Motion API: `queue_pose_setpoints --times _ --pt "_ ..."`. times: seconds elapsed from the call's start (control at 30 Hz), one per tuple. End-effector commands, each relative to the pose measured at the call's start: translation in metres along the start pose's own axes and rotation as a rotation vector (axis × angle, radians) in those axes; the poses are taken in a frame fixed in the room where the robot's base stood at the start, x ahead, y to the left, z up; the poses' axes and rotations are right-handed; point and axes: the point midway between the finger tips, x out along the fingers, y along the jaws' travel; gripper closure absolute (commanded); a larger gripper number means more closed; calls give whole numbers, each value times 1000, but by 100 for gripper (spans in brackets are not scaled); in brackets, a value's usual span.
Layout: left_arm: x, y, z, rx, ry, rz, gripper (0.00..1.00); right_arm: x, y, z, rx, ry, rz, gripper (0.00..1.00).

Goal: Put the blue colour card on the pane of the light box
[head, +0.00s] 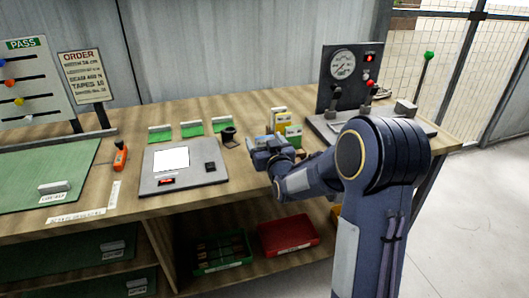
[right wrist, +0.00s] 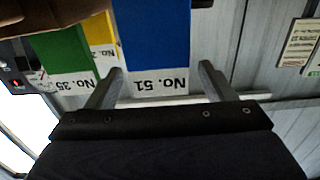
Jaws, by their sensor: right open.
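The light box (head: 205,176) lies on the bench in the head view, its bright white pane (head: 171,159) bare. My right gripper (head: 262,152) is right of it, by the colour cards. In the right wrist view the blue card (right wrist: 155,40), with an upside-down "No. 51" label, shows between the fingertips of my open right gripper (right wrist: 160,82). I see no finger closed on it. The green card (right wrist: 65,60) and yellow card (right wrist: 102,35) are beside it. In the head view the gripper hides most of the blue card's place. My left gripper is not in view.
Yellow (head: 279,117) and green (head: 293,131) cards stand close behind my right gripper. A dark cup (head: 229,137) and several green-and-white holders (head: 192,128) stand behind the light box. A gauge panel (head: 345,75) is at the right. An orange tool (head: 121,155) lies left of the box.

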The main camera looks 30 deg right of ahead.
Motion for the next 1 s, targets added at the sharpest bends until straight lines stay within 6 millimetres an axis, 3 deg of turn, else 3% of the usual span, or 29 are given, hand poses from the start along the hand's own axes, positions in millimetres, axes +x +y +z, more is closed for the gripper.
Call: queue_pose_setpoints --times 0.27,0.7,1.0 --pt "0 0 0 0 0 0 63 5 0 0 1 -1 0 24" --pt "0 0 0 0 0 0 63 5 0 0 1 0 0 75" --pt "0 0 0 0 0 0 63 5 0 -6 1 2 0 75"
